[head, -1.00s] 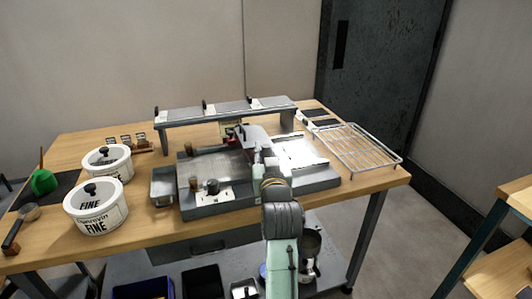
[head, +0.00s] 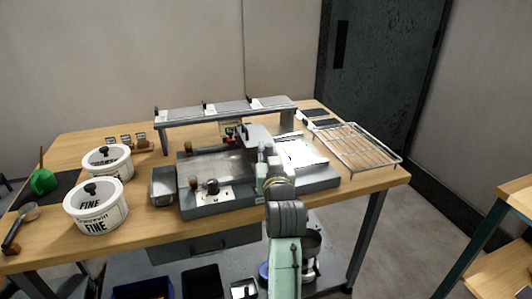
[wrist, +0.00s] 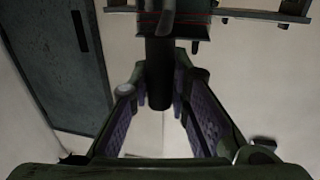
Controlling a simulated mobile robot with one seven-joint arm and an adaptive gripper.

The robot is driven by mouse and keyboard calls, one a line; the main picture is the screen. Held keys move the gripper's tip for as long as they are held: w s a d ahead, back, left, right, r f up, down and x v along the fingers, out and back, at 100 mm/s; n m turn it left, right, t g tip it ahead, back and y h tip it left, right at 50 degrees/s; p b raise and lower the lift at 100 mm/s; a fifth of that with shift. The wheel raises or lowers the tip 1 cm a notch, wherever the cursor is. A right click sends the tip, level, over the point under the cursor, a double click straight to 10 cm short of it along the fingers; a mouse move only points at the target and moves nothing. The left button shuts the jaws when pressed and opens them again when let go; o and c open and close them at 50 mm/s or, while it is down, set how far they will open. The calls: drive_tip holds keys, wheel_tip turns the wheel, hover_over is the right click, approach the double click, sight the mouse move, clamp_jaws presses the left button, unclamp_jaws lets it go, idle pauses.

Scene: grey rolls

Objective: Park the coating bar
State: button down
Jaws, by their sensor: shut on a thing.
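My gripper (wrist: 160,85) is shut on a dark cylinder (wrist: 159,72) that looks like part of the coating bar. The cylinder stands between the two finger pads in the wrist view. In the head view my gripper (head: 250,138) is above the back of the grey coating machine (head: 320,178), in front of the raised grey rack (head: 180,117). The far end of the held thing is hidden by my arm and too small to make out. A dark bar with a brown knob (head: 212,149) lies across the machine bed.
Two white tubs (head: 97,205) stand on the left of the wooden table (head: 140,240). A wire rack (head: 355,147) lies on the right. A small grey tray (head: 163,187) sits beside the machine. Small jars (head: 125,140) stand behind the tubs. Bins are below.

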drive_tip(key=w+d+b, duration=0.1)
drive_tip(key=w+d, duration=0.1)
drive_tip(key=d, duration=0.5)
drive_tip(key=w+d+b, duration=0.1)
drive_tip(key=w+d, duration=0.1)
drive_tip(key=d, duration=0.5)
drive_tip(key=shift+w+d+r, duration=0.15)
drive_tip(key=shift+w+d, duration=0.05)
drive_tip(key=shift+w, duration=0.15)
drive_tip(key=c, duration=1.6)
unclamp_jaws()
drive_tip(key=shift+d, duration=0.15)
drive_tip(key=shift+c, duration=0.2)
drive_tip(key=shift+o, duration=0.8)
drive_tip(key=shift+s, duration=0.1)
drive_tip(key=s+d, duration=0.1)
drive_tip(key=s, duration=1)
drive_tip(key=shift+s, duration=0.35)
drive_tip(key=shift+d, duration=0.1)
